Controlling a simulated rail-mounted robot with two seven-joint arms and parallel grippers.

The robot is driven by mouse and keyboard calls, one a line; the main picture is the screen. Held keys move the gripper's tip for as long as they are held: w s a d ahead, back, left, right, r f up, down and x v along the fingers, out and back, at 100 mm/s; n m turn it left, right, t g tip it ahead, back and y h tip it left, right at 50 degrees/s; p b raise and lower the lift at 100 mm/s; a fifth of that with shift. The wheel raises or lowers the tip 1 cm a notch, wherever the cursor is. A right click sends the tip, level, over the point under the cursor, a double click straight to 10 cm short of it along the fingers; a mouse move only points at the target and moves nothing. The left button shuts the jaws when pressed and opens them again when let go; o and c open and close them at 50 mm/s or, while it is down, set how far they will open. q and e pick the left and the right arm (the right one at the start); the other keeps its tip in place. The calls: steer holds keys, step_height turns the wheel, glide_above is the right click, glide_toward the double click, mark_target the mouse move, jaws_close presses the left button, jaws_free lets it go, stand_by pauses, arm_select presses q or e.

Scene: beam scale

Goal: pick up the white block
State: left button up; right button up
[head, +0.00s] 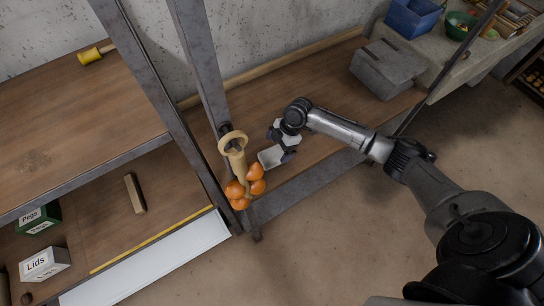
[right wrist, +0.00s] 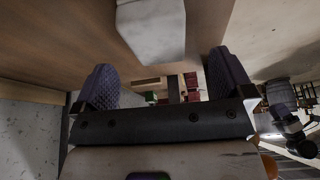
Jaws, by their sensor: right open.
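The white block (head: 271,158) lies on the brown wooden shelf in the middle of the head view, beside the orange balls. My right gripper (head: 280,145) is just to the upper right of it, with its dark fingers apart. In the right wrist view the block (right wrist: 150,30) shows at the top, cut off by the picture's edge. There it lies beyond the open fingers (right wrist: 161,62), roughly midway across the space between them. Nothing is held between the fingers. I cannot tell whether a finger touches the block. My left gripper is not in view.
A beige piece with a ring top (head: 232,142) and several orange balls (head: 256,186) are close left of the block. A metal post (head: 201,62) rises behind them. A grey box (head: 387,68) stands further right on the shelf. Boxes marked Pegs and Lids (head: 44,264) are lower left.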

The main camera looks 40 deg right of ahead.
mark_target(272, 155)
steer(key=p+x, duration=0.1)
steer(key=x, duration=0.3)
steer(key=shift+w+a, duration=0.2)
steer(key=shift+a+f, duration=0.2)
steer(key=shift+f, duration=0.4)
steer(key=shift+f, duration=0.25)
steer(key=shift+c, duration=0.2)
steer(key=c, duration=1)
steer(key=shift+r, duration=0.1)
